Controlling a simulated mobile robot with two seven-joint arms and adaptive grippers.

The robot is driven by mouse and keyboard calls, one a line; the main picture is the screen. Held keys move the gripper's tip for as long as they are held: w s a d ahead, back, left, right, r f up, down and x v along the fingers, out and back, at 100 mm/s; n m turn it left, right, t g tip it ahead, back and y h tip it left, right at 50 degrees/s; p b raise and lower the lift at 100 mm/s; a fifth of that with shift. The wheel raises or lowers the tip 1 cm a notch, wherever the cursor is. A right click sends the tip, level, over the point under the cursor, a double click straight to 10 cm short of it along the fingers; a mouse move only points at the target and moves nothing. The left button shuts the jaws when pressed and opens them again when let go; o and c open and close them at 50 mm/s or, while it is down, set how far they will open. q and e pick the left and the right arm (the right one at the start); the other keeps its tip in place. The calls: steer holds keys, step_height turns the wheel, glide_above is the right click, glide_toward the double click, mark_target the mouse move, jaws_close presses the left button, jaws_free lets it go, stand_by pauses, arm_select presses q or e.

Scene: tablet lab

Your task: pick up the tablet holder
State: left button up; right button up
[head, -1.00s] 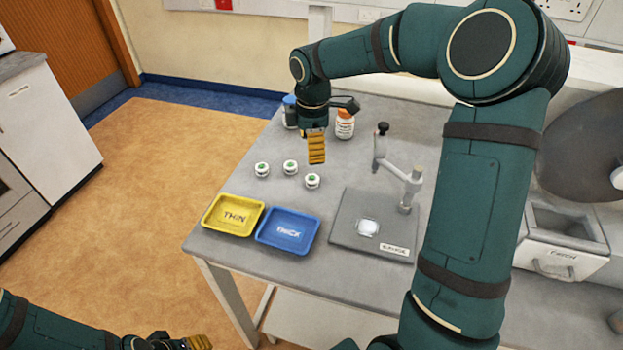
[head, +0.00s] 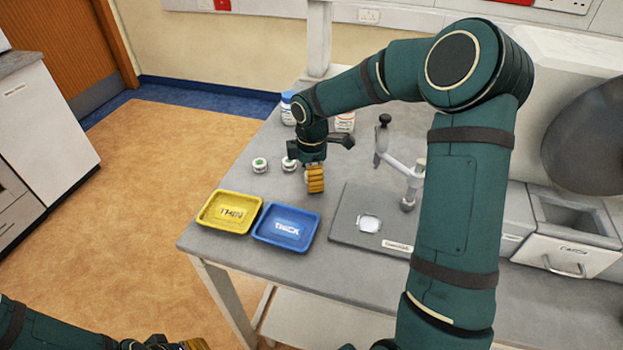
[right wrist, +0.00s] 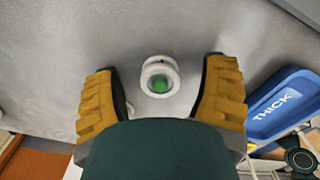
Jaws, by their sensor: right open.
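Two white round tablet holders with green centres stand on the grey table in the head view, one at the left (head: 259,165) and one beside it (head: 289,164). A third holder shows in the right wrist view (right wrist: 160,77), upright on the table. My right gripper (head: 315,180) points down over that holder and hides it in the head view. In the right wrist view its yellow fingers (right wrist: 161,82) are open, one on each side of the holder, with gaps to both. My left gripper (head: 196,343) is at the bottom edge, away from the table; its jaws are unclear.
A yellow THIN tray (head: 222,227) and a blue THICK tray (head: 283,241) lie at the table's front left. A grey board (head: 350,202) with a white pad and an upright lever device (head: 408,180) is to the right. Bottles (head: 288,112) stand behind the gripper.

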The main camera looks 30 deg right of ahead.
steer(key=shift+r, duration=0.1)
steer(key=c, duration=1.1)
steer(key=shift+c, duration=0.2)
